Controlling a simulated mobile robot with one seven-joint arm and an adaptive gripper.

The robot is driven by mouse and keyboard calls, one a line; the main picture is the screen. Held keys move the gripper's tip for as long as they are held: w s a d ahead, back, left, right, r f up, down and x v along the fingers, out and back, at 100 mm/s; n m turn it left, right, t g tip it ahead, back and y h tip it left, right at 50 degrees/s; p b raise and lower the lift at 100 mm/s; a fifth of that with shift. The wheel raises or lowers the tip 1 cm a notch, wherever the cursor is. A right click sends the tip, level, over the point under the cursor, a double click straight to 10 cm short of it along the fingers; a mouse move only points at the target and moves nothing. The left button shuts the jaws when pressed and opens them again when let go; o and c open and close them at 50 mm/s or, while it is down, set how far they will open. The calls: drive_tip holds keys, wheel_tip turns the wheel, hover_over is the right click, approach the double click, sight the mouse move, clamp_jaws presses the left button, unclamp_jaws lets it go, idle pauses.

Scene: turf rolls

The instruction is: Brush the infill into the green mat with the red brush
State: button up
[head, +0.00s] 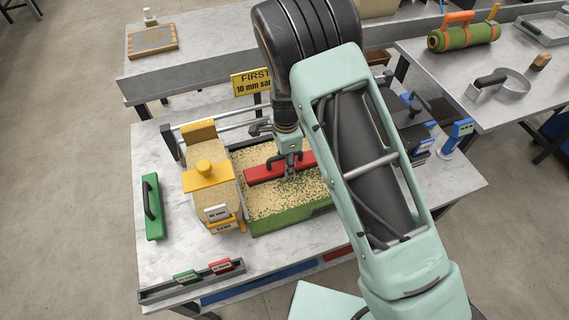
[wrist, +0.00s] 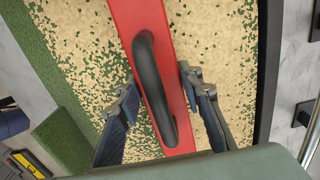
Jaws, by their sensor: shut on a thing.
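The red brush (head: 265,171) has a black arched handle. It lies across the green mat (head: 290,219), over the sand-coloured infill. My gripper (head: 287,165) is above the brush, at its handle. Infill (wrist: 220,45) covers most of the mat, with green flecks showing through. The green mat's bare edge (wrist: 62,65) shows at left. The brush's underside is hidden, so I cannot tell how it touches the mat.
A sand hopper with a yellow lid (head: 207,175) stands left of the mat. A green brush (head: 152,206) lies farther left. A rack with small green and red tags (head: 190,279) is at the front edge. A yellow sign (head: 252,81) stands behind. Blue-handled items are at right.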

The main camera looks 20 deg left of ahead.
sight(276, 153)
drive_tip(key=shift+w+d+b, duration=0.5)
drive_tip(key=shift+w+d, duration=1.05)
drive_tip(key=shift+d, duration=0.5)
drive_tip(key=shift+w+d+b, duration=0.45)
drive_tip(key=shift+w+d, duration=1.1)
drive_tip(key=shift+d, duration=0.45)
drive_tip(key=shift+w+d+b, duration=0.5)
drive_tip(key=shift+w+d, duration=1.05)
drive_tip(key=shift+d, duration=0.5)
drive_tip(key=shift+s+a, duration=1)
drive_tip(key=shift+a, duration=0.3)
drive_tip(key=shift+w+d, duration=0.5)
drive_tip(key=shift+d, duration=0.2)
drive_tip(key=shift+w+d, duration=0.5)
drive_tip(key=shift+d, duration=0.15)
drive_tip(key=shift+a, duration=0.15)
drive_tip(key=shift+s+a, duration=0.6)
drive_tip(key=shift+a, duration=2.25)
drive_tip(key=shift+s+a, duration=0.65)
drive_tip(key=shift+a, duration=2.15)
drive_tip(key=shift+s+a, duration=0.6)
drive_tip(key=shift+a, duration=2.25)
